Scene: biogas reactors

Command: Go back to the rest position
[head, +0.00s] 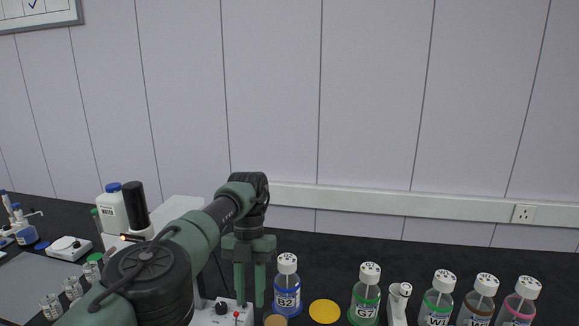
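My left gripper (250,304) hangs down from the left arm, which reaches in from the lower left over the bench. Its two green fingers are apart, with nothing visible between them. The gripper is just left of the blue bottle B2 (287,296) and appears above or in front of a white device with knobs (222,316). I cannot tell whether they touch. My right gripper is not in view.
The black bench (450,257) carries the green bottle G7 (365,299), a white handheld tool (399,300), several more bottles (478,306) at right and a yellow disc (325,311). A white bottle (112,212) and small vials (72,288) stand left. The bench's back strip is clear at right.

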